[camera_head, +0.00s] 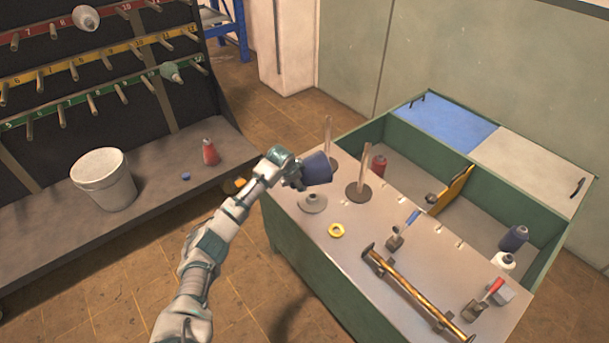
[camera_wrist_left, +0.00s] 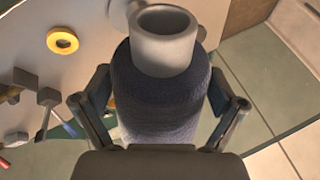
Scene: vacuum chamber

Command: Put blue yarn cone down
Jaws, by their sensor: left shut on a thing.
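A blue yarn cone (camera_head: 317,169) is held by my left gripper (camera_head: 294,177) over the near left corner of the workbench top (camera_head: 325,253). In the left wrist view the cone (camera_wrist_left: 160,90) lies between the two fingers of my left gripper (camera_wrist_left: 160,115), with its pale tube end facing away from the palm. In the head view the cone is tilted. My right gripper is not in view.
Two upright rods on round bases (camera_head: 365,187) stand beside the held cone. A yellow ring (camera_head: 336,230), tools and a long brass-coloured bar (camera_head: 415,293) lie on the bench. Green-walled bins (camera_head: 394,148) hold red, blue and white cones. A rack with a white bucket (camera_head: 103,180) stands left.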

